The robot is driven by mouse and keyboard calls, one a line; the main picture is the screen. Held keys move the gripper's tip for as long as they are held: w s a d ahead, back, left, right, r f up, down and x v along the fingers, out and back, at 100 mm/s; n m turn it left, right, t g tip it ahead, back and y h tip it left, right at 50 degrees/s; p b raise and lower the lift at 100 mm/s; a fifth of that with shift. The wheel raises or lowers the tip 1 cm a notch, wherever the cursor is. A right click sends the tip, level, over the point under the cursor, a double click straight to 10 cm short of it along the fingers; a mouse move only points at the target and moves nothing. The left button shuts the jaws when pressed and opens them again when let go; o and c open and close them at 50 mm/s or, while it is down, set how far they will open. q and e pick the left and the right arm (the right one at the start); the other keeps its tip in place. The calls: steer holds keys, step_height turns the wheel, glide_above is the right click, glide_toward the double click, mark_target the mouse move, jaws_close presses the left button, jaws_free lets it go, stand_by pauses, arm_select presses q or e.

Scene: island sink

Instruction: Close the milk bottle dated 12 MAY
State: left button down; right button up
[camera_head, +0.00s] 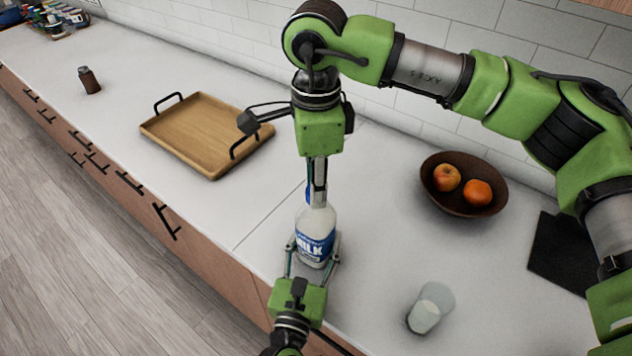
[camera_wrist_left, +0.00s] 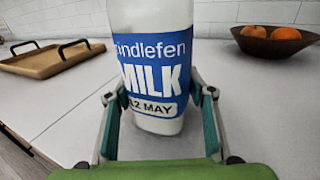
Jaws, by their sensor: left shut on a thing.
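A white milk bottle (camera_head: 316,232) with a blue label stands upright on the counter. Its label shows MILK and 12 MAY in the left wrist view (camera_wrist_left: 155,75). My left gripper (camera_head: 312,250) is shut on the lower part of the bottle, one finger on each side, also in the left wrist view (camera_wrist_left: 160,96). My right gripper (camera_head: 318,190) points straight down at the bottle's top. A bit of a blue cap (camera_head: 308,194) shows beside its fingers, which hide most of the top. The fingers are seen edge-on, so I cannot tell whether they grip the cap.
A wooden tray (camera_head: 195,125) with black handles lies to the left. A brown bowl (camera_head: 450,200) with fruit stands to the right. A glass (camera_head: 425,316) is at the front right, a dark mat (camera_head: 565,250) beyond it. A small brown bottle (camera_head: 90,82) stands far left.

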steer(key=o, duration=0.5)
step_height(320, 180, up, 12)
steer(key=shift+r, duration=0.1)
stand_by(0.4)
arm_select(q)
steer(key=c, duration=0.9)
jaws_free()
